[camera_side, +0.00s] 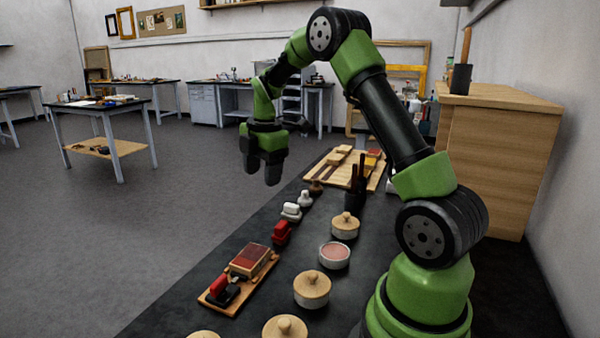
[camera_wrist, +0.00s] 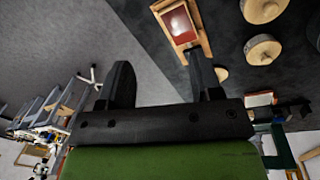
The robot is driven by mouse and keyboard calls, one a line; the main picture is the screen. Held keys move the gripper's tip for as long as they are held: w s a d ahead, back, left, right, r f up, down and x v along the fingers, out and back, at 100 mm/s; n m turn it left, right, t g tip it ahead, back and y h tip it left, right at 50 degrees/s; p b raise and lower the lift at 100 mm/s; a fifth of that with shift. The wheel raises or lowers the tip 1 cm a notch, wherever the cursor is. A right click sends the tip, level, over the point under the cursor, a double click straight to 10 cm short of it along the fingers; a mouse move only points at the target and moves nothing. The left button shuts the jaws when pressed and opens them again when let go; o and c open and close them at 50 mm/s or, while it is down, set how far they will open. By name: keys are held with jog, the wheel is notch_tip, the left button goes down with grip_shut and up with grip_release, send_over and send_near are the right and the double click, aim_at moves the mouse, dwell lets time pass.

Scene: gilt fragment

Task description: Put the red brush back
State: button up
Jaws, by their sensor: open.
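Two small red pieces show in the side view, and I cannot tell for sure which is the red brush. One red piece (camera_side: 282,233) stands on the dark bench in a row with white and brown pieces. The other, a red piece with a dark part (camera_side: 222,287), sits at the near end of a small wooden tray (camera_side: 209,302). A box with a reddish top (camera_side: 250,260) shares that tray; its reddish top (camera_wrist: 180,25) also shows in the wrist view. My gripper (camera_side: 261,172) is open and empty, high above the bench's left edge, apart from all these pieces.
Lidded pots (camera_side: 312,290) and a white bowl of pink stuff (camera_side: 335,257) stand right of the row. A dark cup of upright tools (camera_side: 356,192) and a wooden board with blocks (camera_side: 318,178) are farther back. Open floor (camera_side: 130,230) lies left of the bench.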

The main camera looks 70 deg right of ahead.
jog(key=s+a+r+m+t, duration=0.2)
jog(key=s+a+r+m, duration=0.15)
jog(key=a+r, duration=0.3)
jog(key=s+a+r+m+t, duration=0.1)
jog(key=s+a+r+m, duration=0.2)
jog(key=a+r+m, duration=0.3)
jog(key=s+a+m+t+y, duration=0.1)
jog(key=s+a+m, duration=0.3)
jog(key=s, duration=0.2)
jog(key=s+a+m+t+y, duration=0.1)
jog(key=s+a+m+t, duration=0.1)
jog(key=s+a+m, duration=0.2)
jog(key=shift+s+f+m, duration=0.35)
jog(key=shift+s+f, duration=0.1)
jog(key=shift+s, duration=0.75)
